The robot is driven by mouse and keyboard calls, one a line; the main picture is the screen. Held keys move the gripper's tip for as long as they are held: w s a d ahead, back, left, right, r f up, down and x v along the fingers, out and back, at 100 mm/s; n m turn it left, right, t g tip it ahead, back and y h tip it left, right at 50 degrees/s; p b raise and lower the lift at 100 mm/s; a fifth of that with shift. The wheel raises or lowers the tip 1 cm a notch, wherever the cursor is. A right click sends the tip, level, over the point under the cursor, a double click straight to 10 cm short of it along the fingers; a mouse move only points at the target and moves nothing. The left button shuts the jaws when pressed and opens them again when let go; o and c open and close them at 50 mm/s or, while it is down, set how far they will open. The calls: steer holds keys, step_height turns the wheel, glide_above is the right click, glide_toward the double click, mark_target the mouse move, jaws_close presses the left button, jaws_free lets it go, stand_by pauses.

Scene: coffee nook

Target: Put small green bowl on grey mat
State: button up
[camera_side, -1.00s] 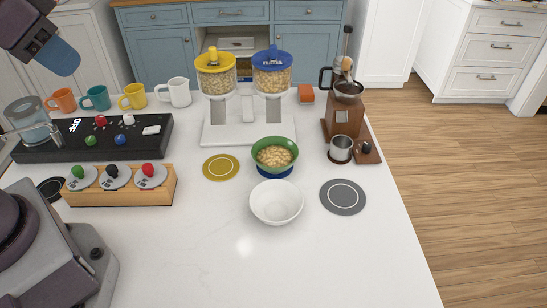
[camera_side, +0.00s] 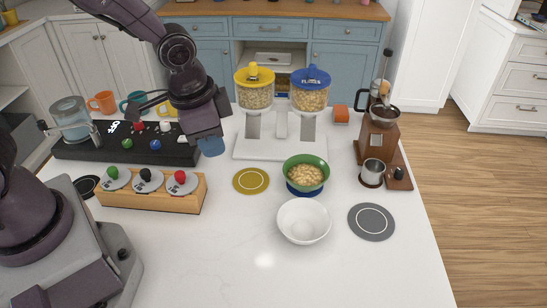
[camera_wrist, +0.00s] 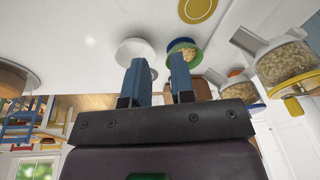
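The green bowl (camera_wrist: 182,44) appears there beyond the fingertips.
The dispenser (camera_side: 282,140) stands behind; a coffee grinder (camera_side: 380,137) and metal cup (camera_side: 373,172) are right. The front table is clear.

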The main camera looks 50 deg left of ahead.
steer(key=w+d+f+m+t, duration=0.1)
steer(key=w+d+f+m, duration=0.3)
steer(key=f, duration=0.4)
steer(key=m+t+h, duration=0.1)
steer(key=m+t, duration=0.2)
glide_toward(302, 187)
steer(key=s+a+r, duration=0.1)
steer(key=r, duration=0.1)
steer(key=shift+s+a, duration=0.1)
steer(key=shift+a, duration=0.1)
steer(key=x, duration=1.3)
steer(key=shift+d, duration=0.2)
steer(key=shift+r, duration=0.1)
steer(key=shift+c, duration=0.2)
jaws_close()
